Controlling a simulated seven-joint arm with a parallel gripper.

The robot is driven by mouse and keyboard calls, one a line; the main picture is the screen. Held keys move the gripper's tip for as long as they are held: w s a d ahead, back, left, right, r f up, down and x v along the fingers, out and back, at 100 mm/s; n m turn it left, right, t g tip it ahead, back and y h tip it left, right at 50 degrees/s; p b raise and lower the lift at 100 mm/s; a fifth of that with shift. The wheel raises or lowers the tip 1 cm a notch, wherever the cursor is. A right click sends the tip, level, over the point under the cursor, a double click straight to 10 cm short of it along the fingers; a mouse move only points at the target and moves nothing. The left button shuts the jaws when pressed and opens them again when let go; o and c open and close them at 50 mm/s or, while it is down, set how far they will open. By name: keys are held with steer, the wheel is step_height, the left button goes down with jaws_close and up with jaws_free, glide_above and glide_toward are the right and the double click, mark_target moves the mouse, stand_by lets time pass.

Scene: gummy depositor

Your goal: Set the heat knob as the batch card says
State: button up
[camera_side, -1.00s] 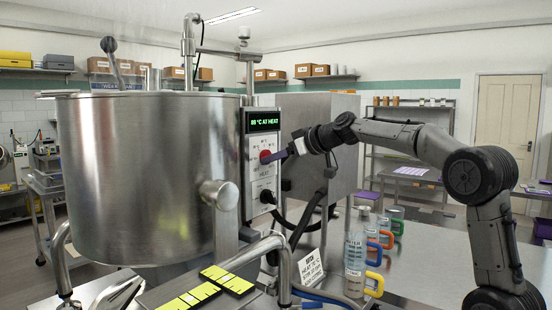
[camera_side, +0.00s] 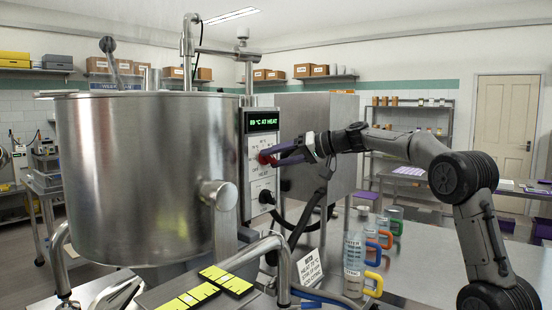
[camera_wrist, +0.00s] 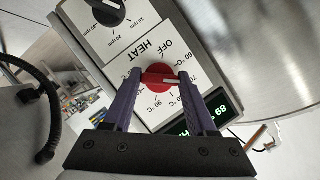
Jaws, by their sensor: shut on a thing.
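The red heat knob (camera_wrist: 160,79) sits on the control panel (camera_side: 262,148) beside the kettle, above the word HEAT in the side view. My gripper (camera_wrist: 160,77) has its purple fingers on either side of the knob and is shut on it; it also shows in the side view (camera_side: 270,156). A white mark runs across the knob's face, partly between the fingers. OFF, 60 °C and 90 °C are readable around it; fingers cover part of the scale. The green display (camera_side: 263,121) appears to read 89 °C AT HEAT. The batch card (camera_side: 310,267) stands on the table; its figures are too small to read surely.
A black stir knob (camera_wrist: 104,10) with rpm marks is on the same panel. The large steel kettle (camera_side: 145,180) stands left of it. Bottles and jugs with coloured handles (camera_side: 355,265) stand below my arm. Black hoses hang near the panel.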

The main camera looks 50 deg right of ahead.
steer(key=shift+f+m+y, duration=0.15)
steer(key=shift+m+y, duration=0.15)
stand_by(0.4)
steer(key=o, duration=1.4)
steer(key=shift+c, duration=0.2)
steer(key=v, duration=1.4)
steer(key=shift+w+a, duration=0.1)
steer(key=shift+a, duration=0.1)
